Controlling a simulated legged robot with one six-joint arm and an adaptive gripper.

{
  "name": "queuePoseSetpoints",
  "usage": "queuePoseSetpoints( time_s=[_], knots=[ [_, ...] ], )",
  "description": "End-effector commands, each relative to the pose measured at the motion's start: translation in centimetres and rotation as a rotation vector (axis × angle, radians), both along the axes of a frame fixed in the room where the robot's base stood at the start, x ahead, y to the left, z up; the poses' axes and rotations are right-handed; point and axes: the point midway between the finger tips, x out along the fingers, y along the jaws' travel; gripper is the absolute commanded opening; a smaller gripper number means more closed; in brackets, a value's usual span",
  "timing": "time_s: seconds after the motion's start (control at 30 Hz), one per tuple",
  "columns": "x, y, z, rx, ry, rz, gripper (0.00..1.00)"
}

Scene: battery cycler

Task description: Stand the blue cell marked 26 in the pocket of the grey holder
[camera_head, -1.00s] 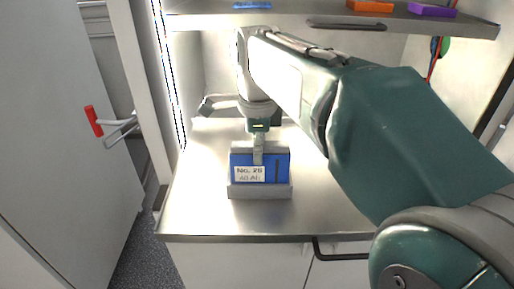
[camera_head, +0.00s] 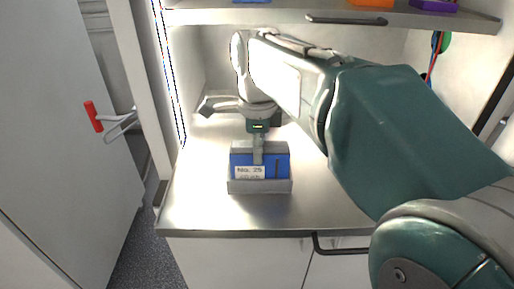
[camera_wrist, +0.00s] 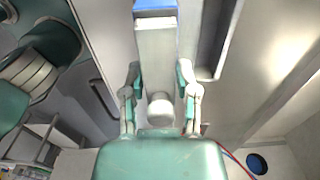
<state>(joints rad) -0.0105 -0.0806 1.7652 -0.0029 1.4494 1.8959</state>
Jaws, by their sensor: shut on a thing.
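The blue cell (camera_head: 240,160) stands upright in the grey holder (camera_head: 260,187) on the steel bench in the head view. Its white label is small, its number looks like 25 or 26, and its second line is partly covered by the holder's front wall. The cell's lower part is hidden behind that wall, so I cannot tell if it touches the pocket floor. My gripper (camera_head: 258,158) points down from above and is shut on the cell. The wrist view shows both fingers (camera_wrist: 160,82), with a blue patch at the top edge.
The bench top (camera_head: 200,205) is clear on both sides of the holder. A shelf (camera_head: 300,16) with orange and purple things runs above my arm. A door with a red handle (camera_head: 93,116) stands at left. Cables hang at right.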

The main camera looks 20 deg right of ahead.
Motion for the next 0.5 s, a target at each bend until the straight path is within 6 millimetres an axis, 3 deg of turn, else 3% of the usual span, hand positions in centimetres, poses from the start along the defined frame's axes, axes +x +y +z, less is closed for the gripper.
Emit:
queuePoseSetpoints(
  time_s=[0.5],
  knots=[
    [0.00, 0.00, -0.51, 0.000, -0.002, 0.000, 0.00]
  ],
)
